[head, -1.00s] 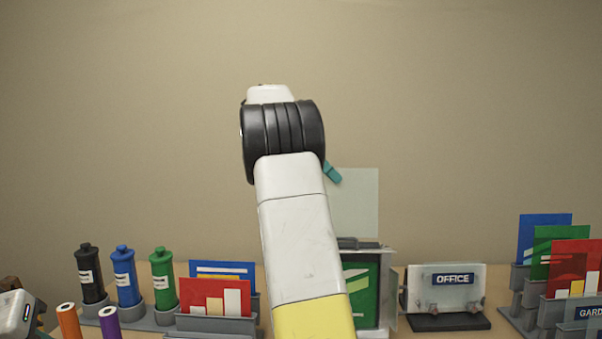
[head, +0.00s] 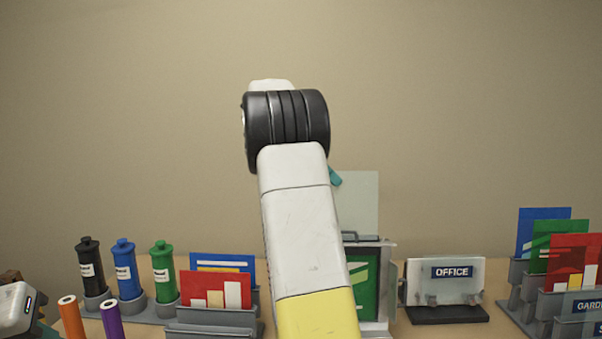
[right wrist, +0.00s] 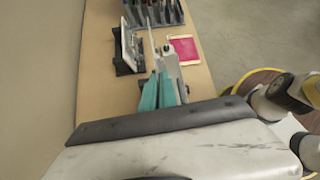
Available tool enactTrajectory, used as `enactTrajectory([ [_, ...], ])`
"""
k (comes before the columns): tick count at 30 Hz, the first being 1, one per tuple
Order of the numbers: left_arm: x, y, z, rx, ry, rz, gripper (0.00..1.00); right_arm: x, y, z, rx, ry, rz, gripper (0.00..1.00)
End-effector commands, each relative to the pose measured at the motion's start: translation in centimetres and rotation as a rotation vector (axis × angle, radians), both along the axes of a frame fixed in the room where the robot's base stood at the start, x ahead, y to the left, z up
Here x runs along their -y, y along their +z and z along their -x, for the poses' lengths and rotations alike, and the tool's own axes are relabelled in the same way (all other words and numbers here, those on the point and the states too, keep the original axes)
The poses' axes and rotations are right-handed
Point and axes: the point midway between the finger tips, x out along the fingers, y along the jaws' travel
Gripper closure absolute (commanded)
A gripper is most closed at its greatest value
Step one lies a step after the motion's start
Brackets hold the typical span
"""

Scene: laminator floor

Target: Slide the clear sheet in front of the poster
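The clear sheet (head: 358,203) stands upright above the poster frame (head: 387,290) in the head view, its lower edge close to the frame's top. The green poster (head: 362,285) is inside the frame, partly hidden by my right arm. My right gripper (head: 335,178) is mostly hidden behind its own wrist, with one teal fingertip showing at the sheet's left edge. In the right wrist view its teal fingers (right wrist: 158,92) are close together on the sheet, which shows nearly edge-on. My left gripper (head: 22,312) is at the far left edge, its fingers cut off.
An OFFICE sign (head: 446,283) on a black base stands right of the frame. A rack with colored cards (head: 572,265) is at far right. Left are labelled bottles (head: 125,272), orange and purple rolls (head: 110,318) and a card holder (head: 215,320). A red panel (right wrist: 185,50) lies on the table.

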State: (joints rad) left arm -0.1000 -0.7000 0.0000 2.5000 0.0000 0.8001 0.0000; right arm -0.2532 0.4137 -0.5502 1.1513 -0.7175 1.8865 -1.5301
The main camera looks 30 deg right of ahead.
Motion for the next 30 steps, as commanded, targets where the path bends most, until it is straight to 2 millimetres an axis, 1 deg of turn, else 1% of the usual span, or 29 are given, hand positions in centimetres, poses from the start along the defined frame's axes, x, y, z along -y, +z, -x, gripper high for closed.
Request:
enactTrajectory([
  [9, 0.0, 0.0, 0.0, 0.000, 0.000, 0.000, 0.72, -0.1, -0.9, 0.2, -0.001, 0.001, 0.000, 1.00],
  [23, 0.0, 0.0, 0.0, 0.000, 0.000, 0.000, 0.72, -0.1, -1.1, 0.2, 0.000, 0.000, 0.000, 1.00],
  [30, 0.0, 0.0, 0.0, 0.000, 0.000, 0.000, 0.72, -0.2, -2.6, 0.5, -0.002, 0.001, -0.001, 1.00],
])
